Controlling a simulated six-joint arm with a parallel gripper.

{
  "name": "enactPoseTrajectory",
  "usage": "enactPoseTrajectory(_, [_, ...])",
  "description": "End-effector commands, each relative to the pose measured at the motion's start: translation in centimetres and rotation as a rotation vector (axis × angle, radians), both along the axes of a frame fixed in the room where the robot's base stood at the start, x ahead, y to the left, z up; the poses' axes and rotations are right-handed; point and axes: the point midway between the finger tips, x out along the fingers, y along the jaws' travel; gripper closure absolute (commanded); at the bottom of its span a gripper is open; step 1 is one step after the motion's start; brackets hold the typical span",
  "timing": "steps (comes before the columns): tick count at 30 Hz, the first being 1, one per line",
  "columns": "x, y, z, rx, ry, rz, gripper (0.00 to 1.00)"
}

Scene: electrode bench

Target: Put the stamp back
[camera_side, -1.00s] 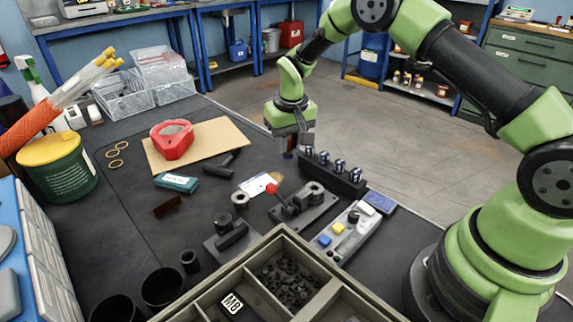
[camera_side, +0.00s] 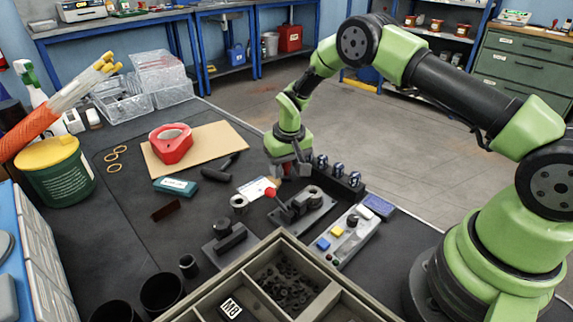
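Several blue-and-white knobbed pieces stand upright in the rack, and three show: one (camera_side: 322,162) beside the gripper, one (camera_side: 338,170) in the middle and one (camera_side: 354,179) at the right. The rack's left end is hidden by the gripper, so I cannot tell whether the stamp touches it.
A button box (camera_side: 350,236) and a compartment tray (camera_side: 258,262) are nearer.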

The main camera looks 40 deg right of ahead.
Motion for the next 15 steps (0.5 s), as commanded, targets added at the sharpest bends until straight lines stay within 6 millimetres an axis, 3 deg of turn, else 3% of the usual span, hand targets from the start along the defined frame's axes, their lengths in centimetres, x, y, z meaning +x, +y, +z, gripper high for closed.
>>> enactPoseTrajectory(8, [0.0, 0.0, 0.3, 0.000, -0.001, 0.000, 0.50])
enactPoseTrajectory(15, [-0.4, 0.1, 3.9, 0.000, -0.004, 0.000, 0.50])
